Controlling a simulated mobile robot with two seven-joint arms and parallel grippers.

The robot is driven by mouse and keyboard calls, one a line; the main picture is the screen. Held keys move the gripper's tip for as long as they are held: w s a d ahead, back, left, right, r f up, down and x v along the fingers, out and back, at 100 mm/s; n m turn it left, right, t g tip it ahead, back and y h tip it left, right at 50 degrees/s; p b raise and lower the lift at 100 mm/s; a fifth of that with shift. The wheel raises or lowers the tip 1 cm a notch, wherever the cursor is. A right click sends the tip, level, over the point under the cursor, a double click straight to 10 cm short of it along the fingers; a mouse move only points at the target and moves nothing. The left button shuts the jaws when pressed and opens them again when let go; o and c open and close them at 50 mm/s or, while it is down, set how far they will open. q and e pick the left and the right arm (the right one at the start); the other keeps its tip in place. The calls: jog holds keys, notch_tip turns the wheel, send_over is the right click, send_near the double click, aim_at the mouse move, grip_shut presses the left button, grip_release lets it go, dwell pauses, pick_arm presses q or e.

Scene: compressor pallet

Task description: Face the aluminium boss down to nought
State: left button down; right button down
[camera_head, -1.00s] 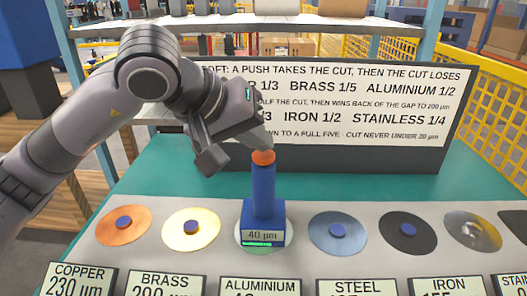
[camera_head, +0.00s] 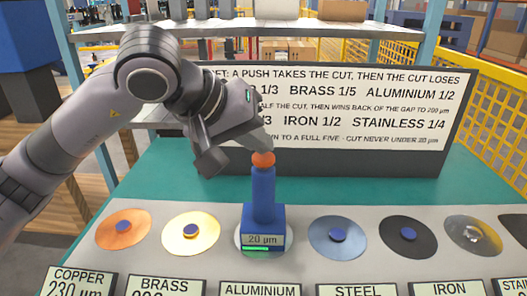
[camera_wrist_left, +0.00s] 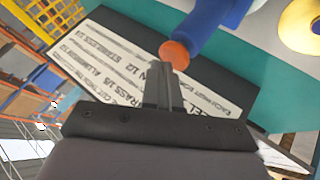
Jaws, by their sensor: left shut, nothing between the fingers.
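The blue facing tool (camera_head: 264,195) stands upright on the aluminium disc (camera_head: 238,240), covering most of it. Its display (camera_head: 263,240) reads 20 µm above a green bar. An orange knob (camera_head: 263,159) tops the tool. My left gripper (camera_head: 262,147) is shut and empty, its tips right at the knob; I cannot tell whether they touch. In the left wrist view the shut fingers (camera_wrist_left: 163,68) reach to the orange knob (camera_wrist_left: 175,54). The aluminium label (camera_head: 260,291) shows only its name; its figure is cut off. My right gripper is out of view.
Copper (camera_head: 123,246), brass (camera_head: 208,242), steel (camera_head: 338,252) and iron (camera_head: 408,252) discs with blue centres lie in a row beside the tool. A printed rule board (camera_head: 400,160) stands behind, with a shelf above. Green surface lies clear between.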

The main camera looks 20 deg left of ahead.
aim_at(258, 158)
pick_arm(q)
jog(key=shift+r, duration=0.6)
jog(key=shift+r+p, duration=0.15)
jog(key=shift+p, duration=0.15)
jog(key=shift+r+p, duration=1.65)
jog(key=shift+r, duration=0.8)
jog(key=shift+f, duration=0.1)
